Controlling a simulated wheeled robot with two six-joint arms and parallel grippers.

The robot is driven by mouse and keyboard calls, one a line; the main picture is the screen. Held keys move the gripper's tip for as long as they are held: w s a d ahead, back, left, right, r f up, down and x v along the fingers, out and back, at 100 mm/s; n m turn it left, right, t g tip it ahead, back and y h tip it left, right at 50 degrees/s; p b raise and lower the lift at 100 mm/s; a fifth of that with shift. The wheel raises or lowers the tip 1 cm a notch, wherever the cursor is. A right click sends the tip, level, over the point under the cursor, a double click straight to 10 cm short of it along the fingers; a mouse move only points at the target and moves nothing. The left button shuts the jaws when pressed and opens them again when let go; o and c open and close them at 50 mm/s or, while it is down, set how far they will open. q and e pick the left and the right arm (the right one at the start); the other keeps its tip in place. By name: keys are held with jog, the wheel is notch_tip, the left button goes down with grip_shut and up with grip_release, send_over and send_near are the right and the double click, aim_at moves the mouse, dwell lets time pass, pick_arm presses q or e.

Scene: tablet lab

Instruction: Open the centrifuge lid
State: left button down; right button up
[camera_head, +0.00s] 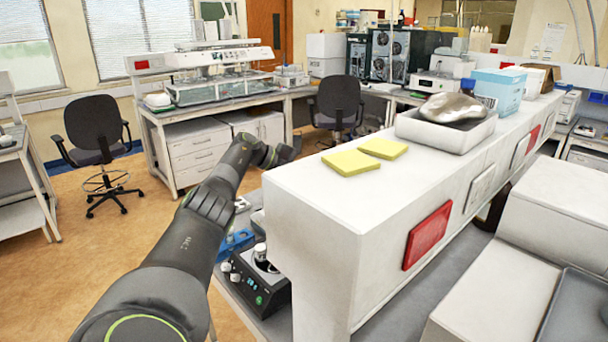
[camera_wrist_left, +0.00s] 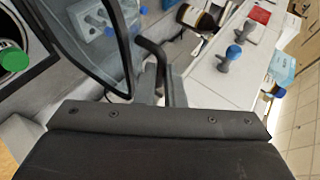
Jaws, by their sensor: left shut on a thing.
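In the left wrist view, a tinted see-through panel with a thick dark rim (camera_wrist_left: 127,50), which looks like the centrifuge lid, stands tilted at upper left. My left gripper (camera_wrist_left: 163,82) is shut at the lid's dark edge, where a curved dark bar rises beside the fingers. The exact contact is partly hidden. Left of the lid is a dark-rimmed opening with a green cap (camera_wrist_left: 14,60) in it, perhaps part of the centrifuge. In the head view my left arm reaches past the white cabinet; its fingertips and the centrifuge are hidden. My right gripper is not in view.
The tall white cabinet (camera_head: 325,255) stands right of my arm, with yellow pads (camera_head: 350,162) on top. A black device with knobs (camera_head: 258,280) sits below my arm. In the wrist view, a blue-topped tool (camera_wrist_left: 230,58) and a brown bottle (camera_wrist_left: 197,17) stand nearby.

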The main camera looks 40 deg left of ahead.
pick_arm(q)
jog(key=shift+w+a+r, duration=0.1)
jog(key=shift+a+r, duration=0.05)
jog(key=shift+r, duration=0.4)
jog(key=c, duration=1.8)
grip_release()
jog(key=shift+o, duration=1.4)
jog(key=shift+s, duration=0.2)
jog(key=shift+s+f, duration=0.1)
jog(key=shift+f, duration=0.05)
jog(key=b+v, duration=0.5)
jog(key=v, duration=1.2)
jog(key=shift+s+b, duration=0.3)
jog(key=shift+b, duration=0.05)
jog(key=shift+c, duration=0.2)
